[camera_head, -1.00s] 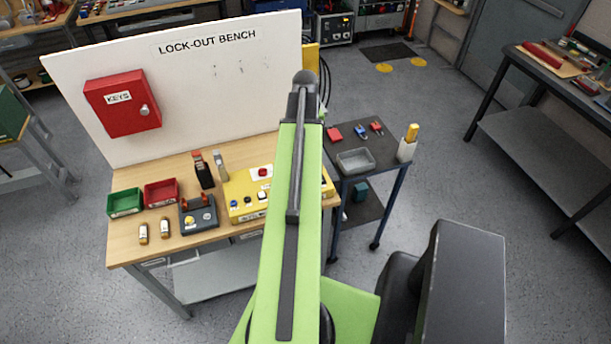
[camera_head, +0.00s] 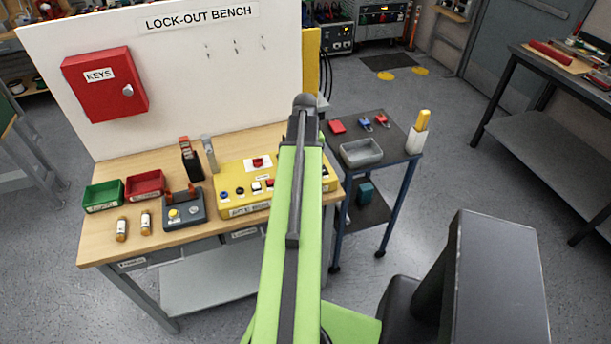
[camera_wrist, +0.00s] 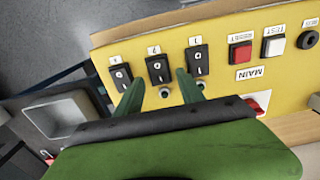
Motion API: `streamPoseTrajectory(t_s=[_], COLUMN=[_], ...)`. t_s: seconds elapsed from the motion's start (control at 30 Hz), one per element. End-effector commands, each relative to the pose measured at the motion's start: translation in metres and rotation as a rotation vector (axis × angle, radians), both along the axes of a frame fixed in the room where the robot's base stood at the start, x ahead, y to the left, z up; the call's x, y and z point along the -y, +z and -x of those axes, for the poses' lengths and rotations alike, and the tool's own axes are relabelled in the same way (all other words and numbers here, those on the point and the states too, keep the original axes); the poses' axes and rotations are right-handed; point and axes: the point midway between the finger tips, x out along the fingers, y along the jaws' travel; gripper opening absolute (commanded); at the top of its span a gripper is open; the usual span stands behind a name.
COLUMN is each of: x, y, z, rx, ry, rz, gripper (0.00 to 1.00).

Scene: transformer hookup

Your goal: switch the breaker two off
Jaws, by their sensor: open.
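The yellow breaker box (camera_head: 232,178) stands on the lock-out bench, partly hidden behind my arm in the head view. In the wrist view its yellow face (camera_wrist: 215,82) appears upside down. I cannot tell for sure which way breaker two is tipped. My gripper (camera_wrist: 157,84) is open and empty, its green fingertips apart just below and either side of breaker two. The head view does not show the fingers.
A red button (camera_wrist: 241,53), a white button (camera_wrist: 274,44) and a red MAIN switch (camera_wrist: 258,103) share the box face. A grey-blue device (camera_head: 184,210) and the red bin (camera_head: 146,184) stand left on the bench. A cart with a grey tray (camera_head: 361,153) is at the right.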

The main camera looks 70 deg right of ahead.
Motion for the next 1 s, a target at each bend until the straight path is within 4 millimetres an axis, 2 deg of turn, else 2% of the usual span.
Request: streamPoseTrajectory(t_s=[0.27, 0.6, 0.83, 1.0], x=[0.0000, 0.0001, -0.0014, -0.0082], y=[-0.0011, -0.0011, -0.0014, -0.0016], z=[0.0000, 0.0001, 0.0012, 0.0055], rx=[0.000, 0.000, 0.008, 0.088], ry=[0.000, 0.000, 0.000, -0.002], rz=[0.000, 0.000, 0.011, 0.105], gripper=[0.44, 0.00, 0.00, 0.00])
